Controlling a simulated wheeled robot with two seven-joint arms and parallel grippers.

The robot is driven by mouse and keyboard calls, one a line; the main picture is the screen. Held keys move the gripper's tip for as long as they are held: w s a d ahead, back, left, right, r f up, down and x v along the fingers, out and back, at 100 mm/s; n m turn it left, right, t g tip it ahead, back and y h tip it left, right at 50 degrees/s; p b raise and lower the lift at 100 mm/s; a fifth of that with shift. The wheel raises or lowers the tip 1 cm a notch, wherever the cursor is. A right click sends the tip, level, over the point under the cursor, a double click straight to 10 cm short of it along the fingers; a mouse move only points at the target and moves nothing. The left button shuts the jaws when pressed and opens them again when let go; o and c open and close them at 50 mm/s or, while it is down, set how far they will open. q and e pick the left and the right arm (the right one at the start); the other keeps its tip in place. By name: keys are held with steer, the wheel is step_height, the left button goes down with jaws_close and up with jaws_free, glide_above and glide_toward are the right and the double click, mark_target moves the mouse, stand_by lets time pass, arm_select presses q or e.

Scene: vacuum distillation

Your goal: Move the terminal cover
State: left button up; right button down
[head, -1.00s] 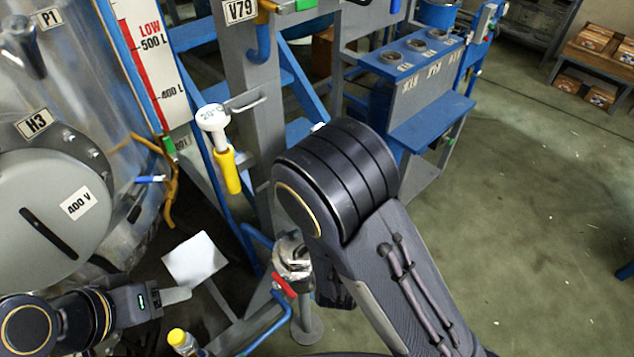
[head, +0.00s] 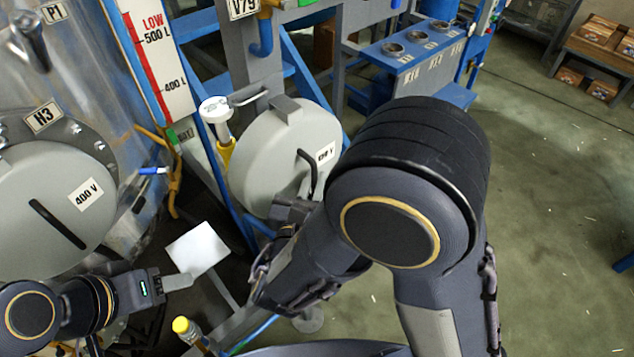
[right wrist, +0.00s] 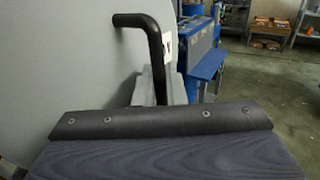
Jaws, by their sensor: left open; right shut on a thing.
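A round grey terminal cover (head: 262,160) with a black bar handle (head: 309,172) and a 400 V label is held up by my right gripper (head: 300,203) in the middle of the head view. In the right wrist view the black handle (right wrist: 155,55) rises beyond the gripper, with the grey cover face (right wrist: 60,60) at the left. A second round grey cover (head: 50,205), also marked 400 V, is on the steel vessel at the left. My left gripper (head: 180,282) is open at the lower left, below that cover.
A white-topped post with a yellow sleeve (head: 215,110) stands just left of the held cover. A blue-and-grey bench (head: 405,60) with round openings is behind. A white panel (head: 197,248) is near my left gripper.

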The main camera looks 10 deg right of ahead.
steer(key=shift+w+a+f+b, duration=0.4)
steer(key=shift+w+a, duration=0.4)
steer(key=shift+w, duration=0.3)
steer(key=shift+w+a+f+b, duration=0.3)
steer(key=shift+w+a+f, duration=0.15)
steer(key=shift+w+a, duration=0.5)
steer(key=shift+w+a+f+b, duration=0.4)
steer(key=shift+w+a, duration=0.2)
steer(key=shift+w, duration=0.65)
steer(key=shift+f, duration=0.1)
steer(key=c, duration=1.4)
jaws_free()
steer(key=shift+s, duration=0.1)
